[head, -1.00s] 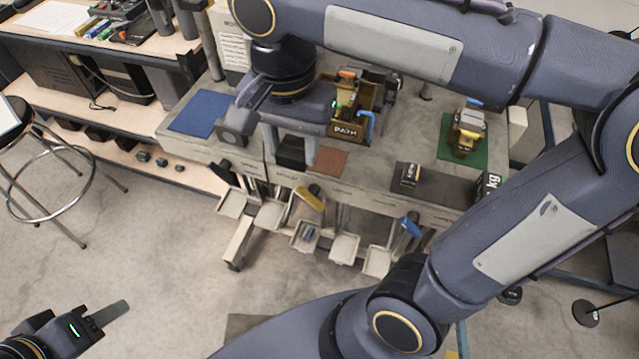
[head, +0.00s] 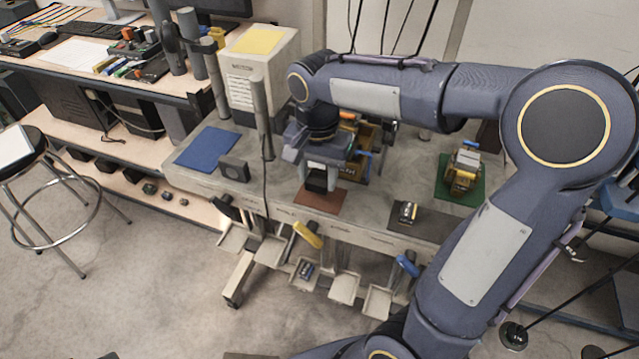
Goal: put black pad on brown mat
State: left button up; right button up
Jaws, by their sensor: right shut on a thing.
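The brown mat (head: 326,202) lies on the grey workbench, near its front edge, in the middle of the head view. My right gripper (head: 319,178) points down over the back part of the mat. It is shut on the black pad (head: 316,184), a small dark block between its fingers. The pad appears over the mat; I cannot tell whether it touches it. The gripper and pad hide part of the mat. My left gripper is not clearly in view.
A blue mat (head: 207,147) and a dark grey block (head: 234,169) are to the left. A brown bin (head: 359,166) stands close behind my gripper. To the right are a green mat (head: 446,192) and a dark mat (head: 432,226). Several small trays hang along the bench front.

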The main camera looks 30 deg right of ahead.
aim_at(320, 177)
jog(key=shift+w+d+f, duration=0.15)
jog(key=shift+d+f, duration=0.05)
jog(key=shift+f, duration=0.15)
jog(key=shift+w+d+f, duration=0.15)
jog(key=shift+f, duration=1.55)
jog(key=shift+f, duration=0.2)
jog(key=o, duration=1.2)
jog(key=shift+o, duration=0.2)
